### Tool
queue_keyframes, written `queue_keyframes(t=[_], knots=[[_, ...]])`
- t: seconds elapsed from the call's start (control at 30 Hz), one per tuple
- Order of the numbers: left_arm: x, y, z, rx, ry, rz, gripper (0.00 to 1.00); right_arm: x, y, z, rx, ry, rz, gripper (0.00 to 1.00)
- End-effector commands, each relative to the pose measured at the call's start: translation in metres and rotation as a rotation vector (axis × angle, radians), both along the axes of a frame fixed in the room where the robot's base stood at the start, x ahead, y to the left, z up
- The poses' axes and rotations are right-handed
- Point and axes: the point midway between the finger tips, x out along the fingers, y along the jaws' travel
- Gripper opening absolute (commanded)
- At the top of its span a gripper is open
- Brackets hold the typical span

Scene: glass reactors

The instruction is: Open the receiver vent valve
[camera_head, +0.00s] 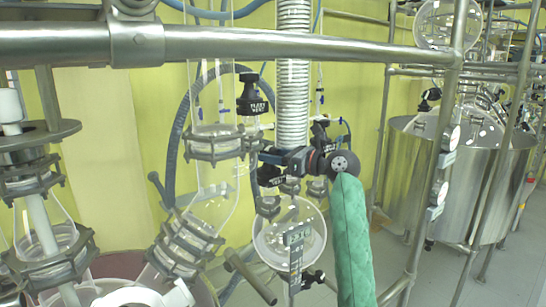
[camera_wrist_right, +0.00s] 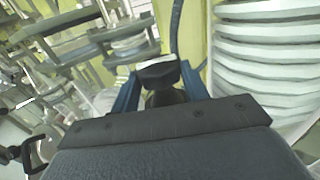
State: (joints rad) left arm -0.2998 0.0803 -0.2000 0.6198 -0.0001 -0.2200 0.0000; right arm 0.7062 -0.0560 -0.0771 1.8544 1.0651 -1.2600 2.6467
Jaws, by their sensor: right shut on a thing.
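My right arm comes up from the lower right in a green sleeve, and my right gripper (camera_head: 268,156) points left among the valves in the middle of the head view. In the right wrist view its blue fingers (camera_wrist_right: 160,92) are shut on a black valve knob (camera_wrist_right: 160,73) with a pale top edge. In the head view the gripper hides most of this knob. A black valve with a white-lettered label (camera_head: 272,181) sits just below the gripper. Another labelled black valve (camera_head: 254,98) stands above it. A round glass receiver (camera_head: 288,235) hangs below. My left gripper is not in view.
A steel rail (camera_head: 250,43) crosses the top of the head view. A ribbed white hose (camera_head: 292,85) runs just behind the gripper, and clamped glass joints (camera_head: 212,143) stand to the left. Steel vessels (camera_head: 410,170) and frame posts stand at the right.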

Motion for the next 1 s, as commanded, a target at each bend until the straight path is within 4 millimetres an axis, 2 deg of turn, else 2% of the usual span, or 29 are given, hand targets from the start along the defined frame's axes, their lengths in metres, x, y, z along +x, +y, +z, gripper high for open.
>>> queue_keyframes(t=[0.2,0.53,0.57,0.67,1.0], knots=[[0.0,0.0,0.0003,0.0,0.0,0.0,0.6,0.0015,-0.0018,0.0021,0.003,-0.003,0.078,0.22],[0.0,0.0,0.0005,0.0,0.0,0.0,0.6,0.0012,-0.002,0.0029,0.004,-0.004,0.087,0.22],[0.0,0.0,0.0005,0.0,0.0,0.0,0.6,0.0012,-0.0021,0.003,0.004,-0.004,0.087,0.47],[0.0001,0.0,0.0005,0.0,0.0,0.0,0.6,0.0012,-0.0019,0.0027,0.004,-0.004,0.087,0.66],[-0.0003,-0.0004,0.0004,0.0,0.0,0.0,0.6,0.0016,-0.0021,0.0016,0.003,-0.003,0.086,0.67]])
